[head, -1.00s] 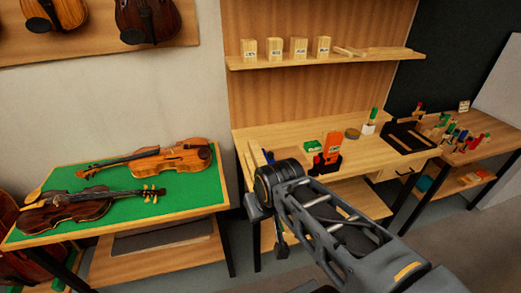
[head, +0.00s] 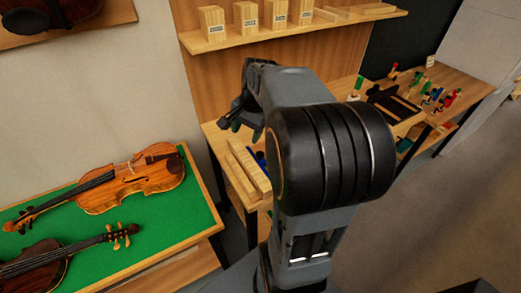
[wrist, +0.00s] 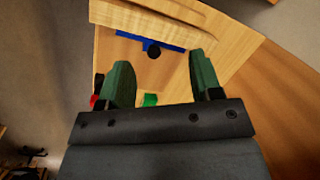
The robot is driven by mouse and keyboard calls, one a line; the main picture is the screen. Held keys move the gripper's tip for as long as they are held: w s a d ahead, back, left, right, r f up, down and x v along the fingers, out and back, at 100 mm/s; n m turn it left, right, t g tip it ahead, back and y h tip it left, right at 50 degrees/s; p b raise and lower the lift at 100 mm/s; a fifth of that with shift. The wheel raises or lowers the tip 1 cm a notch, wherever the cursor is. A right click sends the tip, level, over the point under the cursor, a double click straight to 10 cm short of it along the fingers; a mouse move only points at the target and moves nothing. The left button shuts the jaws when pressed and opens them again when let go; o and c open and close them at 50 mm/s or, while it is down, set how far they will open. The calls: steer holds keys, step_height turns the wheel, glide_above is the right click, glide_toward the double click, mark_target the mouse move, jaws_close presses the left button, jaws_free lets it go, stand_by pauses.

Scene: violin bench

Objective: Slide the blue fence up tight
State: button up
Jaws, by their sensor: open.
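The blue fence (wrist: 132,36) lies on the pale wood bench top (wrist: 118,70) in the wrist view, as a thin bar with a round black knob (wrist: 153,50) at its near side. Only a small blue bit of the fence (head: 260,158) shows in the head view, the rest hidden behind my arm. My gripper (wrist: 160,62) is open, its green fingers spread above the bench with the fence beyond the tips. Nothing is between the fingers' grip. In the head view my gripper (head: 240,118) hangs above the bench's left end.
A long wooden strip (head: 248,165) runs along the bench's left edge. Red (wrist: 95,102) and green (wrist: 150,100) items show near my fingers. Small wooden boxes (head: 244,18) stand on the shelf above. A green-topped table with violins (head: 130,185) stands left.

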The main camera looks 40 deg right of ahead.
mark_target(261, 154)
steer(key=w+d+f+m+y, duration=0.1)
steer(key=d+f+m, duration=0.1)
steer(key=d+m, duration=0.3)
steer(key=w+d+f+m+y, duration=0.1)
steer(key=d+f+m, duration=0.15)
steer(key=d, duration=0.45)
steer(key=shift+m, duration=0.65)
steer(key=x, duration=1.2)
steer(key=shift+s+f+p, duration=0.25)
steer(key=shift+f+p, duration=0.15)
steer(key=shift+f, duration=0.05)
jaws_close()
